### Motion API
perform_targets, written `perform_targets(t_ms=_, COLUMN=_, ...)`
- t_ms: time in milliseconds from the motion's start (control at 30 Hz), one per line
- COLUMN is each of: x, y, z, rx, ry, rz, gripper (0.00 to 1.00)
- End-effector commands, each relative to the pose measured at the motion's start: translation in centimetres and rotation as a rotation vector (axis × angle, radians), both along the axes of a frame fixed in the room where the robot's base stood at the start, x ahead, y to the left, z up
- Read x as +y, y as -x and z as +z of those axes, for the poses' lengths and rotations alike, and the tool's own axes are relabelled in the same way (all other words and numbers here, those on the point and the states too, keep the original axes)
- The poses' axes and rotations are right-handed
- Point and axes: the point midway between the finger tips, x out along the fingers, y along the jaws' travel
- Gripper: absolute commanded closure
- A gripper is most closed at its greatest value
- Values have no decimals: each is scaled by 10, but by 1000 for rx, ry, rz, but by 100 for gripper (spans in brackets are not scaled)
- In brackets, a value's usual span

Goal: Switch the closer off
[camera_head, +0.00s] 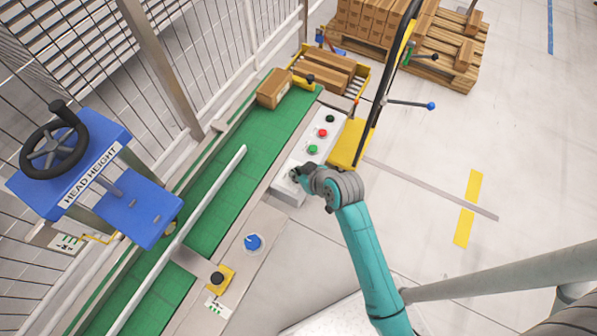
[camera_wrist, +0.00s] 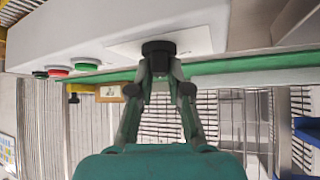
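A white control box (camera_head: 288,192) stands beside the green conveyor, under the end of my arm. In the wrist view a black rotary knob (camera_wrist: 158,47) sits on a pale plate (camera_wrist: 200,42) on the box. My gripper (camera_wrist: 160,72) has its fingers drawn in to about the knob's width, with one tip on each side of it, and appears shut on it. In the head view my gripper (camera_head: 300,174) is over the box and largely covers the knob. Which way the knob is turned cannot be read.
Green (camera_head: 313,149), red (camera_head: 322,132) and black (camera_head: 330,118) controls line the panel beyond my gripper. A yellow plate (camera_head: 349,143) and a tall black frame stand to its right. A blue handwheel unit (camera_head: 95,170) is across the conveyor (camera_head: 213,205). The floor at right is open.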

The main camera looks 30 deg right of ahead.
Motion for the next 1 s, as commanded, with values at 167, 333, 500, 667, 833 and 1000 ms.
perform_targets(t_ms=167, x=0, y=0, z=0, rx=0, ry=0, rz=0, gripper=100)
perform_targets(t_ms=333, x=-1, y=0, z=0, rx=1, ry=1, rz=12, gripper=100)
perform_targets(t_ms=500, x=-2, y=-1, z=0, rx=0, ry=-1, rz=64, gripper=100)
perform_targets(t_ms=667, x=-3, y=-1, z=0, rx=0, ry=-1, rz=164, gripper=100)
perform_targets(t_ms=833, x=-5, y=-2, z=0, rx=0, ry=-1, rz=308, gripper=100)
perform_targets(t_ms=1000, x=-6, y=-3, z=0, rx=0, ry=1, rz=455, gripper=100)
